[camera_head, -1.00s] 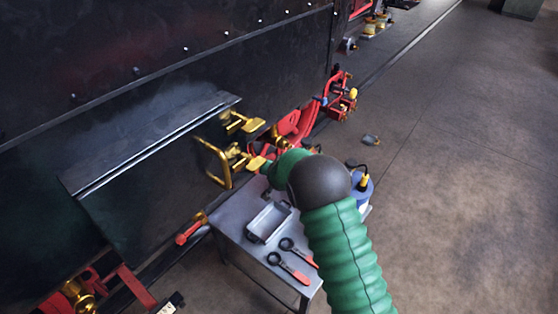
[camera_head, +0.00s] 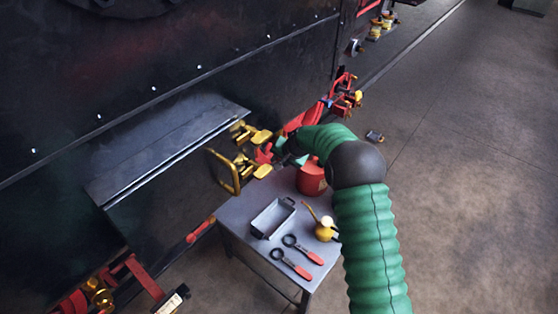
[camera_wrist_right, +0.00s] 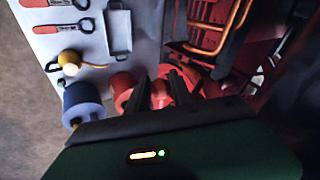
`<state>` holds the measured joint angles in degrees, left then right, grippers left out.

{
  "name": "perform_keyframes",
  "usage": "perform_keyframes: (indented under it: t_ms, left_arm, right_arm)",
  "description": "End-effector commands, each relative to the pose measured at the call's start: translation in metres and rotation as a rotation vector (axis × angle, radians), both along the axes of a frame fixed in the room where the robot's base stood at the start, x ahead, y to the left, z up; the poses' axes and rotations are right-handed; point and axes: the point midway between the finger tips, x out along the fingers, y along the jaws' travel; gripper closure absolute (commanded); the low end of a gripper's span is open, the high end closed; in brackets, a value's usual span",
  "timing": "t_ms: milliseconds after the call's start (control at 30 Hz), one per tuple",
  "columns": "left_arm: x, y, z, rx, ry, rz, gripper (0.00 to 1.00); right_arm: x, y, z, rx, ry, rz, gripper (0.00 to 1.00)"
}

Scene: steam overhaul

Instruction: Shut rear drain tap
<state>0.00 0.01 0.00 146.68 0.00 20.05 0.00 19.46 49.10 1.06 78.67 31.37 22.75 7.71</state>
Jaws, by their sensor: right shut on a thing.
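My right gripper (camera_head: 280,148), at the end of the green-sleeved arm, is by the low fittings at the locomotive's side. Its dark fingers also show in the right wrist view (camera_wrist_right: 178,82), shut on a red handle (camera_wrist_right: 160,95). A red, star-shaped part (camera_head: 264,154) shows just left of the gripper in the head view. Brass taps with flat yellow ends (camera_head: 252,168) are beside it, one behind the other. Which tap is the rear drain tap is not clear, and the fingertips are partly hidden. My left gripper is not in view.
A grey table (camera_head: 237,212) below holds a metal tray (camera_head: 273,219), red-handled wrenches (camera_head: 297,264), a yellow oil can (camera_head: 323,231) and a red canister (camera_head: 311,178). A blue can (camera_wrist_right: 82,103) shows in the wrist view. The dark locomotive wall is left; open floor lies right.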

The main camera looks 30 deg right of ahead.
Motion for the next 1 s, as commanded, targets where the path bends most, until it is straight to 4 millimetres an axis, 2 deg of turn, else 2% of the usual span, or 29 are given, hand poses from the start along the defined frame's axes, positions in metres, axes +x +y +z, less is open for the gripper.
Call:
perform_keyframes:
  t_ms: [33,333,367,500,833,1000]
  left_arm:
    - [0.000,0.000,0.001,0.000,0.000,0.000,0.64]
    - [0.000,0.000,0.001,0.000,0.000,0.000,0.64]
    - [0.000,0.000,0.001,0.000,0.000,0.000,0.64]
    - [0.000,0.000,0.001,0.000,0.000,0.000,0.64]
    - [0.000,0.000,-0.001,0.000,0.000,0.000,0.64]
    - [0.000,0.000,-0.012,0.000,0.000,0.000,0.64]
  right_arm:
    - [0.003,-0.003,0.005,-0.003,-0.011,-0.005,1.00]
    - [0.003,-0.003,0.006,-0.005,-0.013,-0.005,1.00]
    - [0.003,-0.003,0.006,-0.005,-0.013,-0.005,0.69]
    - [0.002,-0.002,0.005,-0.003,-0.010,-0.004,0.52]
    - [0.000,-0.001,0.005,-0.002,-0.007,-0.002,0.52]
    - [-0.015,-0.004,0.026,-0.003,-0.009,-0.003,0.52]
